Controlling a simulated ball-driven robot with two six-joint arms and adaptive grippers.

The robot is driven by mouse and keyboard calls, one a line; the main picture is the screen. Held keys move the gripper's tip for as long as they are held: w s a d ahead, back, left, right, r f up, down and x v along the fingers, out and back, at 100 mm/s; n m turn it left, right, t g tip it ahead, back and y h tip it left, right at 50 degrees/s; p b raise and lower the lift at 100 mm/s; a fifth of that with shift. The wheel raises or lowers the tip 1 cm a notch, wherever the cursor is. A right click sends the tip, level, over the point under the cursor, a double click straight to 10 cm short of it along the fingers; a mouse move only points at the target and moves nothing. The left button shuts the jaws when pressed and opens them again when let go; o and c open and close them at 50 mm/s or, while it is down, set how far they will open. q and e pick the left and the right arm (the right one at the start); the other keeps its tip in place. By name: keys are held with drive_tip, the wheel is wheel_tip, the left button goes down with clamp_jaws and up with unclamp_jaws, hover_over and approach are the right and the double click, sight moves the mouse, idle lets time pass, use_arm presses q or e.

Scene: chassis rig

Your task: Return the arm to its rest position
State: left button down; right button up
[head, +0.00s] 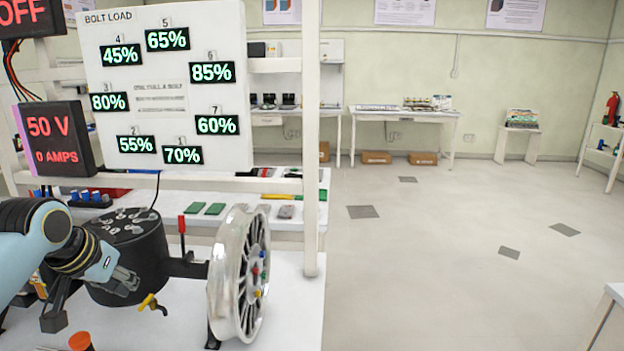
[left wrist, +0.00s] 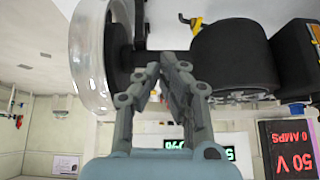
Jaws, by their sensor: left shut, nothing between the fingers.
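My left arm comes in from the left in the head view. Its gripper (head: 127,281) is shut and empty, in front of the black drum (head: 135,239) with silver bolts on its top. In the left wrist view the gripper's fingertips (left wrist: 166,68) meet, with nothing between them. The drum (left wrist: 235,55) shows just to the right of them there, and the silver spoked wheel (left wrist: 92,50) to the left. In the head view the wheel (head: 228,275) stands upright to the right of the gripper. My right gripper is not in view.
A yellow tap-like part (head: 152,303) is just below the gripper. A red-handled lever (head: 182,230) stands between drum and wheel. The bolt load board (head: 165,85) and the 50 V display (head: 53,139) rise behind. The floor (head: 430,250) at the right is mostly open.

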use_arm(q)
drive_tip(key=s+d+g+y, duration=0.1)
drive_tip(key=s+d+g, duration=0.15)
drive_tip(key=s, duration=1.45)
drive_tip(key=s+d+g, duration=0.1)
drive_tip(key=s+d, duration=0.3)
drive_tip(key=s, duration=1.3)
drive_tip(key=s+a+f+b, duration=0.15)
drive_tip(key=f+b, duration=0.45)
drive_tip(key=f, duration=1.5)
drive_tip(key=s+a+f+b, duration=0.15)
drive_tip(key=f+b, duration=0.55)
drive_tip(key=f, duration=1.3)
drive_tip(key=s+f+g+b, duration=0.1)
drive_tip(key=s+f+b, duration=0.3)
drive_tip(key=s+f, duration=0.4)
drive_tip(key=s+a+f+n+g+b, duration=0.1)
drive_tip(key=s+f+b, duration=0.3)
drive_tip(key=s+f, duration=0.4)
wheel_tip(320, 180, down, 7)
drive_tip(key=shift+s+r, duration=0.1)
drive_tip(key=shift+s, duration=0.25)
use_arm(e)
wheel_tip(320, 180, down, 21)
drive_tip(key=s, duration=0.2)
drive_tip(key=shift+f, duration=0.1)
